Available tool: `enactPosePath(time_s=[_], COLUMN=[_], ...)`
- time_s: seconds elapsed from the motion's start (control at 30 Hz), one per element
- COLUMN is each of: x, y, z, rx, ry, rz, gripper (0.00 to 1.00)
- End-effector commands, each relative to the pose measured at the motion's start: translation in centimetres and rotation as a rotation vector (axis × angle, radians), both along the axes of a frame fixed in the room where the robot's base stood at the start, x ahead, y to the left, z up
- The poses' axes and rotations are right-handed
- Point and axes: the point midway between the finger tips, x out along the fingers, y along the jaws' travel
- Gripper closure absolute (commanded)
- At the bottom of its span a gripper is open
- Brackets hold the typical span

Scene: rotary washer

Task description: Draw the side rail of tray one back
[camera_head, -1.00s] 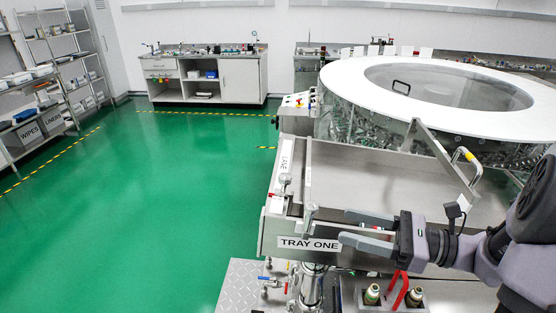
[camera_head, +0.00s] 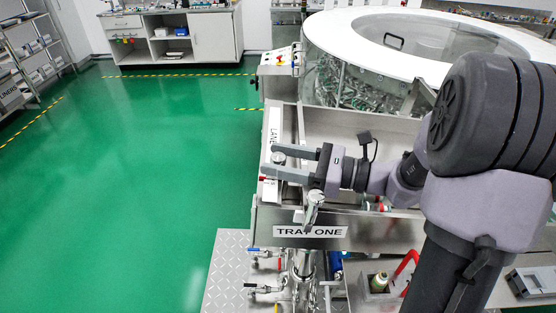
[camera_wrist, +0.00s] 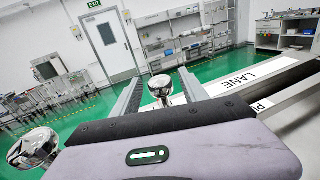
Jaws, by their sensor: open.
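Tray one (camera_head: 400,227) is the steel tray in front of the round washer, with its TRAY ONE label on the front. Its side rail (camera_head: 301,122) runs along the left side, beside the white LANE strip (camera_head: 274,124). A round metal knob (camera_head: 278,157) stands at the left edge; a second knob (camera_head: 315,197) is at the front. My gripper (camera_head: 272,160) is open at the left edge, its fingers on either side of the first knob. In the wrist view that knob (camera_wrist: 160,86) shows between the open fingers (camera_wrist: 160,95). Contact cannot be told.
The washer's white ring (camera_head: 340,30) stands behind the tray. A control box (camera_head: 281,60) is at its left. Below are valves (camera_head: 262,289), a tread plate (camera_head: 228,270) and a red handle (camera_head: 408,262). Green floor to the left is clear. My arm covers the tray's right part.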

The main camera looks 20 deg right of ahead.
Motion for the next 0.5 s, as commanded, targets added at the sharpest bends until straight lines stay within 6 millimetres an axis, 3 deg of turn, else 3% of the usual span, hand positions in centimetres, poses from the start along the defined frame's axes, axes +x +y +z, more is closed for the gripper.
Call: enactPosePath(time_s=[0.27,0.5], x=[0.23,0.22], y=[0.35,0.34], z=[0.03,0.03], rx=[-0.001,-0.001], ry=[-0.001,-0.001], rz=[-0.001,-0.001], gripper=[0.48,0.92])
